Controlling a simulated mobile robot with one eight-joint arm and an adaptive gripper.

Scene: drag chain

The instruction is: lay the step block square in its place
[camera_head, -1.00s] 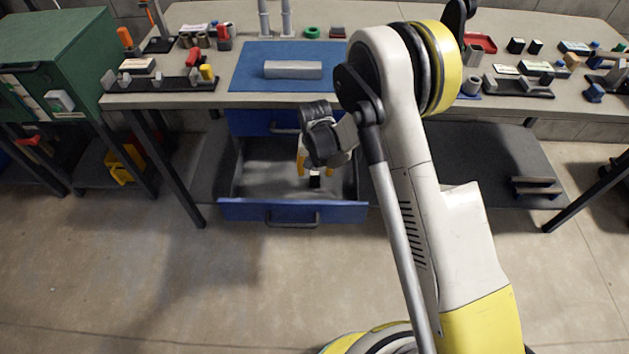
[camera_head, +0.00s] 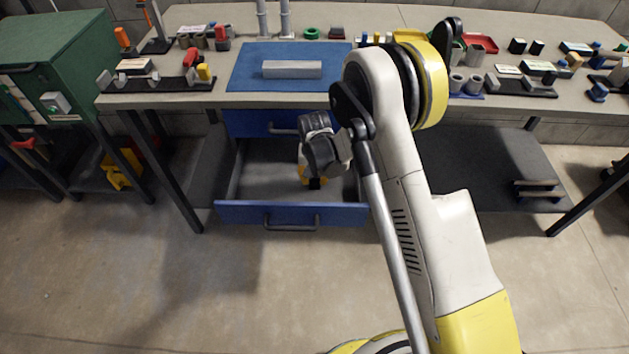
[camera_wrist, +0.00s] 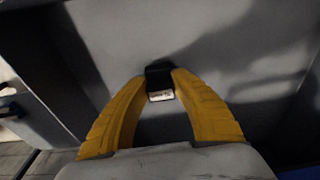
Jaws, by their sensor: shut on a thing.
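A small dark block (camera_wrist: 160,78) with a pale, marked lower face sits between the yellow fingertips of my gripper (camera_wrist: 159,72) in the wrist view. The fingers are shut on it; I cannot tell for sure that it is the step block. In the head view my gripper (camera_head: 313,180) is low inside the open blue drawer (camera_head: 240,208), with the dark block (camera_head: 316,184) showing at its tips. Whether the block touches the grey drawer floor is not clear. My wrist hides part of the fingers.
The blue drawer front and its handle stand out below the bench. A blue mat (camera_head: 243,78) with a grey bar (camera_head: 292,69) lies on the bench top (camera_head: 170,101) above. A closed blue drawer (camera_head: 246,122) is above the open one. Parts and trays crowd both bench sides.

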